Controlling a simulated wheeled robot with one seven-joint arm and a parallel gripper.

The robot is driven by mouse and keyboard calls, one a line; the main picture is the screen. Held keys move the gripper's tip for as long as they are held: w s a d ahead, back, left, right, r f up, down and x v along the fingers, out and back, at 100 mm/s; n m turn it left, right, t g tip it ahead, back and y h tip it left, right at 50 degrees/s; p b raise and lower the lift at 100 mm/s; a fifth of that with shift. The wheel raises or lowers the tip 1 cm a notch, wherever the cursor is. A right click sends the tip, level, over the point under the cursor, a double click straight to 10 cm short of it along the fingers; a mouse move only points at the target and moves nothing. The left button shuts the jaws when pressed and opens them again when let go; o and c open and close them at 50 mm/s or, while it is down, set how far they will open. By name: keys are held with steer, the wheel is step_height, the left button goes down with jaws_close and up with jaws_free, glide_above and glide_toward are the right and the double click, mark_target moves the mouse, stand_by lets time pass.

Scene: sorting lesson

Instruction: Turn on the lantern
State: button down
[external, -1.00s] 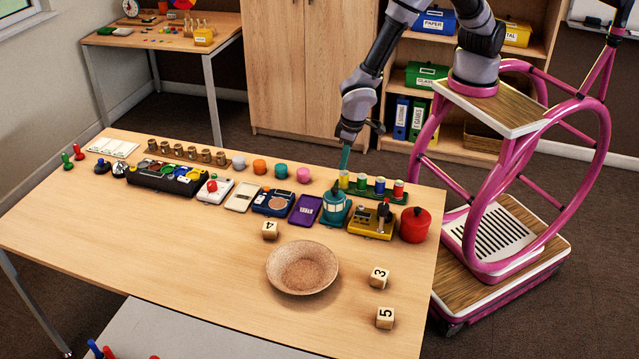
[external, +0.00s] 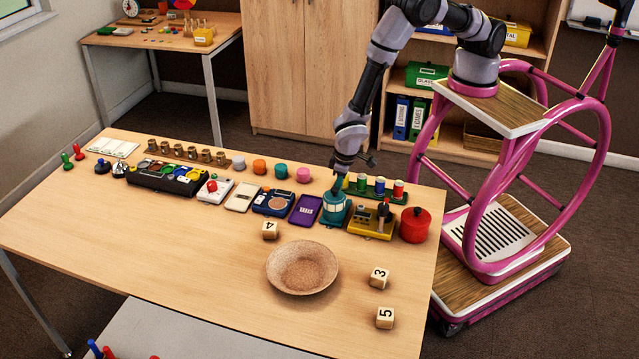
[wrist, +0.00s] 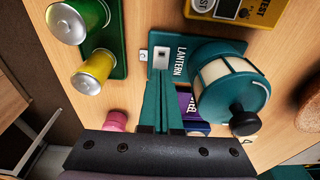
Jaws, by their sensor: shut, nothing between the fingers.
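The lantern (external: 335,210) is teal with pale window panels and stands upright on a teal base near the back right of the table. In the wrist view the lantern (wrist: 228,88) has a dark knob on top, and its base carries the word LANTERN. A small pale switch (wrist: 161,56) sits on that base beside the lantern body. My gripper (wrist: 162,78) is shut and empty, its teal fingers pointing at the base just short of the switch in the picture. In the external view my gripper (external: 337,187) is low behind the lantern. I cannot tell whether the fingertips touch the base.
A green rack with coloured spools (external: 370,187) stands close behind the lantern. A yellow tester box (external: 367,226) and a red pot (external: 415,225) are to its right, a purple box (external: 306,209) to its left. A bowl (external: 302,268) and numbered cubes lie in front.

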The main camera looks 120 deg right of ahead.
steer(key=shift+f, duration=0.2)
stand_by(0.3)
steer(key=shift+s+a+r, duration=0.15)
steer(key=shift+s+a, duration=0.4)
step_height(320, 180, up, 14)
steer(key=s+a, duration=0.1)
steer(key=shift+s+a, duration=0.15)
steer(key=shift+s, duration=0.05)
stand_by(0.5)
